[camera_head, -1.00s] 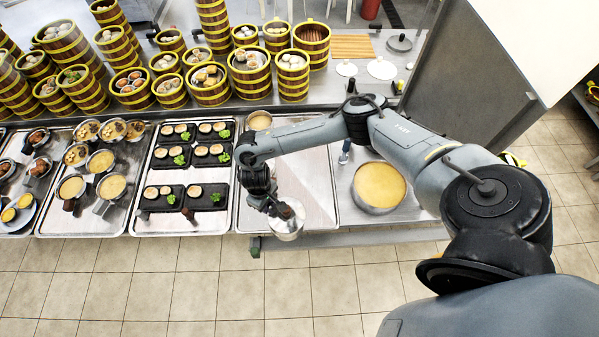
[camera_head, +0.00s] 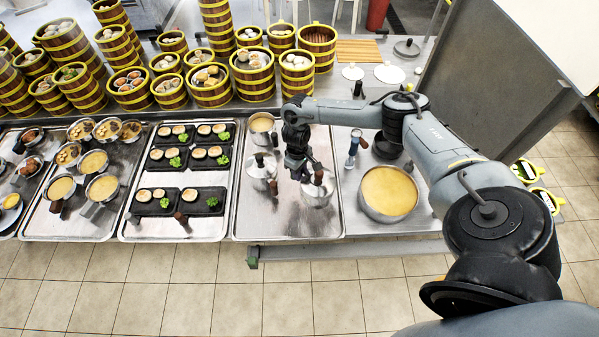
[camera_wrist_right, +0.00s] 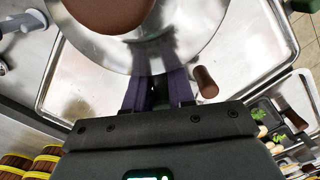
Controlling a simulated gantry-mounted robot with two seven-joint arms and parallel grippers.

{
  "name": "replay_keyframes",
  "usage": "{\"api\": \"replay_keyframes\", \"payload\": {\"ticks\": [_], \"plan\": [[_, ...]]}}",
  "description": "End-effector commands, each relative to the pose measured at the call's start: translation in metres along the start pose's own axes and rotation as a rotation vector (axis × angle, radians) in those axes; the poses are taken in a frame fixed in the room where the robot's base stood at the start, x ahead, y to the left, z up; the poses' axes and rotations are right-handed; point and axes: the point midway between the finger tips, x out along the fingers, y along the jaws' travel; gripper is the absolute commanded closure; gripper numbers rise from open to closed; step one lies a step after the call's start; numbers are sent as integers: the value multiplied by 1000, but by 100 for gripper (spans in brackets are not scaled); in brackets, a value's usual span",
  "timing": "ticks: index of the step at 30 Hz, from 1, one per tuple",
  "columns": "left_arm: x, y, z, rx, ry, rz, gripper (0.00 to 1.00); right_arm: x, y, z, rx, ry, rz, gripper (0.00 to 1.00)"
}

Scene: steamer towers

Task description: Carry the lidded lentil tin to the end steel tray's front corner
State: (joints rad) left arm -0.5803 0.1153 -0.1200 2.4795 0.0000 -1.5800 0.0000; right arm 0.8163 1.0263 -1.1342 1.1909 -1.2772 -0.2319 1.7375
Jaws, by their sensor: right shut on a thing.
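The lidded lentil tin (camera_head: 317,197) is a shiny steel pot with a brown knob on its lid. It is at the right side of the end steel tray (camera_head: 285,228), set back from the front edge. I cannot tell whether it touches the tray. My right gripper (camera_head: 307,176) is shut on it from behind. In the right wrist view, the gripper's dark fingers (camera_wrist_right: 158,92) meet the tin's steel lid (camera_wrist_right: 200,25), with the large brown knob at the top. The fingertips are partly hidden. My left gripper is not in view.
A large pan of yellow food (camera_head: 388,192) stands to the right. The front middle of the tray is bare.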

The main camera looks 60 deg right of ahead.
Motion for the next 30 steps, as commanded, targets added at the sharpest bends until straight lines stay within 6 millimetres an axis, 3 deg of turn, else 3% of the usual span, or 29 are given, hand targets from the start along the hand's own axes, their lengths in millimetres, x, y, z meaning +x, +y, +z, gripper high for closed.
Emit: {"api": "replay_keyframes", "payload": {"ticks": [13, 30], "plan": [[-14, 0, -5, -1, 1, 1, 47, -4, 0, 1, -2, 5, -1, 100], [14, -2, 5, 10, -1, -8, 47, 49, 0, -3, -2, 6, -1, 100]]}}
